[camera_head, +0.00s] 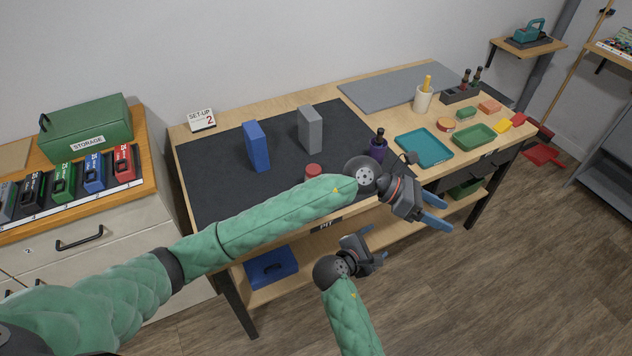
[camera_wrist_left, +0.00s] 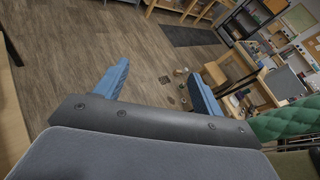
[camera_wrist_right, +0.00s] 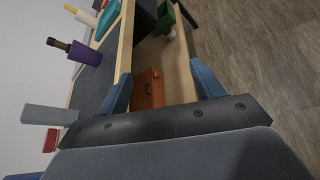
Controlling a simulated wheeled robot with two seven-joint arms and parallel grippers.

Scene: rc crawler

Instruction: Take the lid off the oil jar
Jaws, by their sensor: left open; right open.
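No jar is marked as oil. A red round lid or jar top (camera_head: 313,171) shows on the black mat (camera_head: 215,168), its lower part hidden behind my left arm; a red piece also shows in the right wrist view (camera_wrist_right: 50,140). A low jar with a red rim (camera_head: 446,125) stands further right. My left gripper (camera_head: 436,211) is open and empty in front of the table's edge. My right gripper (camera_head: 378,258) is open and empty, lower, in front of the table; its fingers show in the right wrist view (camera_wrist_right: 160,92).
A blue block (camera_head: 257,147) and a grey block (camera_head: 310,129) stand upright on the mat. A teal tray (camera_head: 424,147), a green tray (camera_head: 474,137) and a cup (camera_head: 422,100) are to the right. A blue bin (camera_head: 271,266) sits on the lower shelf.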

